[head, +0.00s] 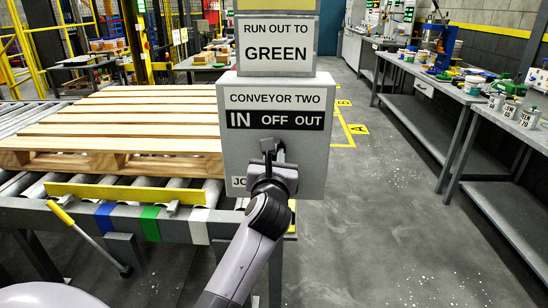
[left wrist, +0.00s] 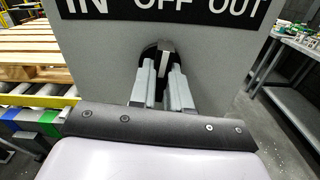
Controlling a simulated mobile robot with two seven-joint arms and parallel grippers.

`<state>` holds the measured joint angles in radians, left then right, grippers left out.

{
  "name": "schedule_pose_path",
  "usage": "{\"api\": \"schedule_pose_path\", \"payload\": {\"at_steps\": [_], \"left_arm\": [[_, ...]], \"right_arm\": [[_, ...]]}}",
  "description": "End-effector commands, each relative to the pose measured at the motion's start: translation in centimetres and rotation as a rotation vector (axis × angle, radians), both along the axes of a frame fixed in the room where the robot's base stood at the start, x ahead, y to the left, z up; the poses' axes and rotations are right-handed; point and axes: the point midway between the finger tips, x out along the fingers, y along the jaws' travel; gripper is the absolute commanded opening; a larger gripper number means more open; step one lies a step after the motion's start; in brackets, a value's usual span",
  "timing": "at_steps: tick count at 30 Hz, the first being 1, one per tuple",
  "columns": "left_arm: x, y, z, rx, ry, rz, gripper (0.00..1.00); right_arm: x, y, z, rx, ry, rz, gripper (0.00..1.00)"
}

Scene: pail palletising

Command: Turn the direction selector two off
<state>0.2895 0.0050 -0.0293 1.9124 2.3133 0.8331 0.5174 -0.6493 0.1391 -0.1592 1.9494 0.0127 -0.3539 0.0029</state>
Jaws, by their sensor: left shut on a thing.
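The conveyor two box (head: 240,165) is a grey panel with a black strip (head: 275,121) reading IN, OFF, OUT, with IN in the largest letters. The direction selector (left wrist: 166,50) is below the strip, a dark round base with a pale upright handle. My left gripper (head: 271,150) is at the panel front, its fingers shut on the handle. In the left wrist view the two grey fingers (left wrist: 162,80) stand on either side of it. The gripper hides most of the selector in the head view, and its exact pointing is hard to tell. My right gripper is not in view.
A wooden pallet (head: 130,117) lies on the roller conveyor at the left, with a yellow-handled lever (head: 60,212) at its front edge. A RUN OUT TO GREEN sign (head: 277,45) stands above the box. Workbenches (head: 440,90) line the right. The floor between is clear.

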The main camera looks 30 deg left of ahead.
Motion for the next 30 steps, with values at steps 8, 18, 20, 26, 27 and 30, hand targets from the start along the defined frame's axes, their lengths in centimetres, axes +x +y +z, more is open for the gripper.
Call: {"api": "schedule_pose_path", "payload": {"at_steps": [8,18,20,26,27,30], "left_arm": [[-0.02,-0.04,-0.08,-0.092,-0.054,0.000,0.00],[-0.01,-0.04,-0.05,-0.114,-0.069,-0.001,0.00],[-0.01,-0.04,-0.05,-0.113,-0.068,-0.001,0.00],[-0.01,-0.04,-0.05,-0.112,-0.068,-0.001,0.30],[-0.01,-0.04,-0.05,-0.112,-0.068,-0.001,0.43],[-0.01,-0.02,-0.04,-0.112,-0.068,-0.001,0.43]], "right_arm": [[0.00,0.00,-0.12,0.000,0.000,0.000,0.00],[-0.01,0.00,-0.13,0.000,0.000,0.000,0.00],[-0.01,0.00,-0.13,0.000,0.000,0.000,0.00],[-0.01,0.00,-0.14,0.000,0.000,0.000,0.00],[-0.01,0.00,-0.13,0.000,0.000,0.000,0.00],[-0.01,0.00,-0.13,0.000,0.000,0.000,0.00]]}}
